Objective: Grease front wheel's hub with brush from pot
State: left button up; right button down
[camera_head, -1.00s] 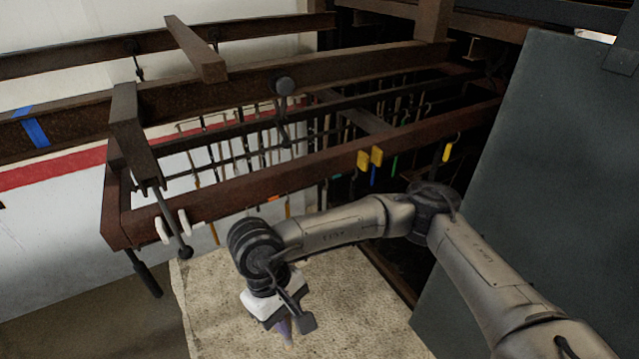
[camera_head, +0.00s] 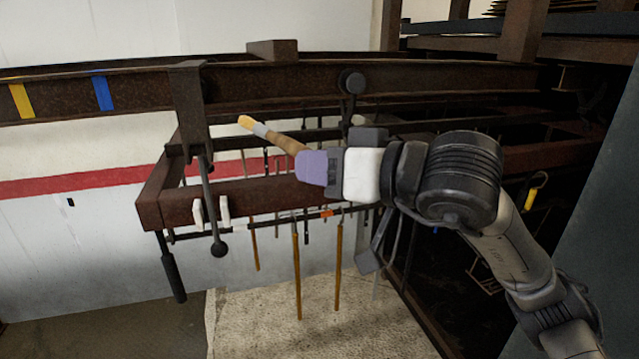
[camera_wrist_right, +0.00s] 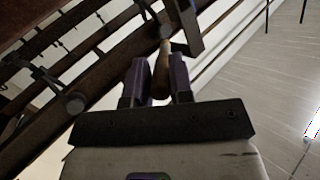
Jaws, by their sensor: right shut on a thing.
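My right gripper (camera_head: 318,167) is shut on a brush (camera_head: 285,142), its purple fingers around the wooden handle. The brush is tilted, with its pale yellow bristles up and to the left, in front of the rack's beams. The brush handle also shows between the fingers in the right wrist view (camera_wrist_right: 161,78). A dark, round, wheel-like part (camera_head: 352,81) sits on the upper beam, apart from the bristles; I cannot tell whether it is the front wheel. No pot can be made out. My left gripper is not in view.
Brown steel beams (camera_head: 450,80) run across the scene, with a clamp (camera_head: 190,110) and hanging rods at the left. Several tools hang below the lower beam (camera_head: 270,193). A beige board (camera_head: 270,325) lies below. A dark panel (camera_head: 610,230) stands at the right.

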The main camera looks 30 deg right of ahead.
aim_at(251, 124)
jog(key=shift+w+a+r+p, duration=0.35)
jog(key=shift+w+p, duration=0.1)
jog(key=shift+w, duration=0.15)
jog(key=w+a+p, duration=0.1)
jog(key=w, duration=0.1)
jog(key=w+a+r+p, duration=0.1)
jog(key=w, duration=0.1)
jog(key=w+a+p, duration=0.1)
jog(key=w+p, duration=0.1)
jog(key=w, duration=0.1)
jog(key=shift+r, duration=0.15)
jog(key=shift+w+a+r+p, duration=0.15)
jog(key=shift+w+a+p, duration=0.2)
jog(key=shift+w, duration=0.35)
jog(key=shift+w+a+r+p, duration=0.15)
jog(key=shift+w+a+p, duration=0.15)
jog(key=shift+w, duration=0.35)
jog(key=shift+w+a, duration=0.15)
jog(key=shift+w, duration=0.1)
jog(key=shift+r, duration=0.15)
jog(key=shift+w, duration=0.55)
